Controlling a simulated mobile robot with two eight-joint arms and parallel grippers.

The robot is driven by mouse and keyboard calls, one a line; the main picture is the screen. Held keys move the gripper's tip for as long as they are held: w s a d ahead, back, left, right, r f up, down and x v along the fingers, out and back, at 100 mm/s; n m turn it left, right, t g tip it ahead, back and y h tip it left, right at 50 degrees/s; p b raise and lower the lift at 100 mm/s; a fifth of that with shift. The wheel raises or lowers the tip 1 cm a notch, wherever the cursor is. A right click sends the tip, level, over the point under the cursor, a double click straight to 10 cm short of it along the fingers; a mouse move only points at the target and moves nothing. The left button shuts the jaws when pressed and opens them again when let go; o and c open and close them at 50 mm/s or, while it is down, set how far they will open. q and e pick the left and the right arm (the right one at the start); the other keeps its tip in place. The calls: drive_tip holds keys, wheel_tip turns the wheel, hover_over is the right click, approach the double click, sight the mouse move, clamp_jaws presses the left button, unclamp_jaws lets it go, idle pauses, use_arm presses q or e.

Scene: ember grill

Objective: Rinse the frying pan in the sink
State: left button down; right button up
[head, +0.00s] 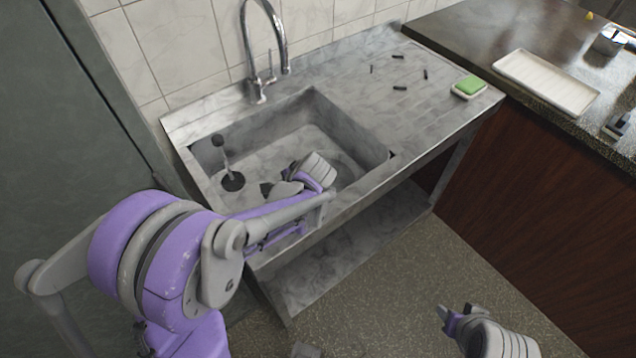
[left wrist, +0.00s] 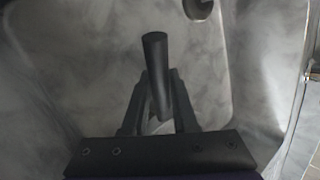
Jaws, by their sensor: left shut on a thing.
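The stone sink (head: 383,162) is set in a grey marbled counter, with a chrome tap (head: 283,50) behind it. My left gripper (head: 272,189) reaches down into the basin. In the left wrist view (left wrist: 158,100) it is shut on a dark, rod-like handle (left wrist: 155,58), which looks like the frying pan's. The pan's body is not clearly visible; a faint curved edge shows beyond the wrist. No water stream can be made out. My right gripper (head: 458,312) is over the floor at lower right, away from the sink; its opening is unclear.
A dark round object with a grey stem (head: 232,181) is at the basin's left. A green sponge (head: 469,85) sits on a white dish at the counter's right. Several small black pieces lie nearby. A white tray (head: 546,82) is on the dark counter.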

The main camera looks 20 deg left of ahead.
use_arm(q)
drive_tip(key=shift+r+p, duration=1.8)
drive_tip(key=shift+r, duration=1.65)
wheel_tip(320, 180, up, 13)
drive_tip(key=p, duration=0.4)
use_arm(e)
drive_tip(key=w+r+t, duration=0.1)
drive_tip(key=w+r, duration=0.3)
drive_tip(key=r, duration=0.7)
drive_tip(key=shift+w+r, duration=0.25)
drive_tip(key=shift+w, duration=0.15)
use_arm(q)
drive_tip(key=shift+r, duration=0.1)
drive_tip(key=shift+r, duration=2)
